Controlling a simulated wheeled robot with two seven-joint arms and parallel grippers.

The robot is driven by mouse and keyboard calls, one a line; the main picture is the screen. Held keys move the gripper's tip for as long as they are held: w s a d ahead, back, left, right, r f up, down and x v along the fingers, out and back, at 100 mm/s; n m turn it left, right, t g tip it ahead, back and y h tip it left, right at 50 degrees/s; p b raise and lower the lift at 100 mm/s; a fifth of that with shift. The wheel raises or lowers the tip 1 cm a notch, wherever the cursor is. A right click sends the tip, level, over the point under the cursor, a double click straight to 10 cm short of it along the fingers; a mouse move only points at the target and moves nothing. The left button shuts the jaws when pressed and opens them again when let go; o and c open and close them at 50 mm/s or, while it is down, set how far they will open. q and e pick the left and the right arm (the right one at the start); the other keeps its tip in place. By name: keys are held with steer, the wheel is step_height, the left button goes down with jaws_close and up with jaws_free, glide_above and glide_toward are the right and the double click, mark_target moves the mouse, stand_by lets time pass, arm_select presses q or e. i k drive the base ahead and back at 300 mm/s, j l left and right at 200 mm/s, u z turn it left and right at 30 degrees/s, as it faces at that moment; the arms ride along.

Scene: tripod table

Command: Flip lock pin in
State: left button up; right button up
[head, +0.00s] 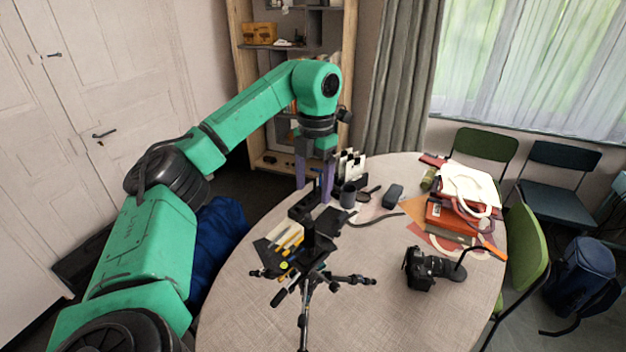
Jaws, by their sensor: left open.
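The lock pin is too small to make out; a small yellow-green spot (284,265) shows on the left of the tripod head. My left gripper (313,196) points down just behind the tripod head, as seen from here. Its two purple fingers are apart, and I see nothing held between them. I cannot tell whether the fingers touch the dark parts below them. My right gripper is not in view.
Chairs stand at the right. The table's front right is clear.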

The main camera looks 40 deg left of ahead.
mark_target(280, 279)
steer(key=k+l, duration=1.2)
steer(key=l, duration=0.15)
